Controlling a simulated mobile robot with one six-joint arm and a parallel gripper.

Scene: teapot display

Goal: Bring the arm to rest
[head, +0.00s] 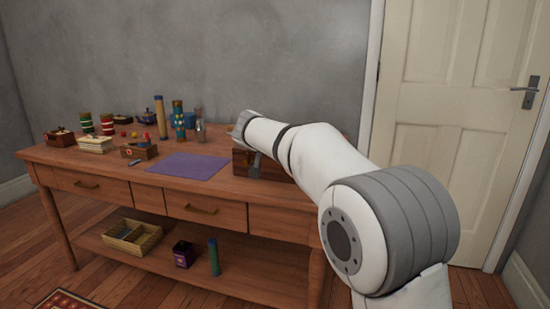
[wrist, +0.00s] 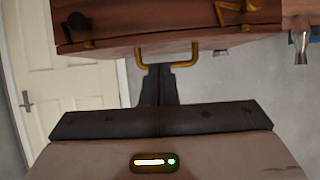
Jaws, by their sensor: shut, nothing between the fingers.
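My white arm reaches from the lower right toward the right end of the wooden table (head: 110,166) in the head view. My gripper (head: 255,165) shows there only as a small grey part in front of a brown wooden box (head: 280,170); the arm hides much of both. In the wrist view, my dark gripper fingers (wrist: 160,72) are together and empty. Their tips are close to a brass handle (wrist: 167,56) on a wooden piece (wrist: 170,25). I cannot tell whether they touch it.
A purple mat (head: 190,166) lies left of my gripper. A tall cylinder (head: 161,118), a red-marked box (head: 138,151) and several small items stand farther left. A divided tray (head: 132,237) is on the lower shelf. A cream door (head: 455,140) is at right.

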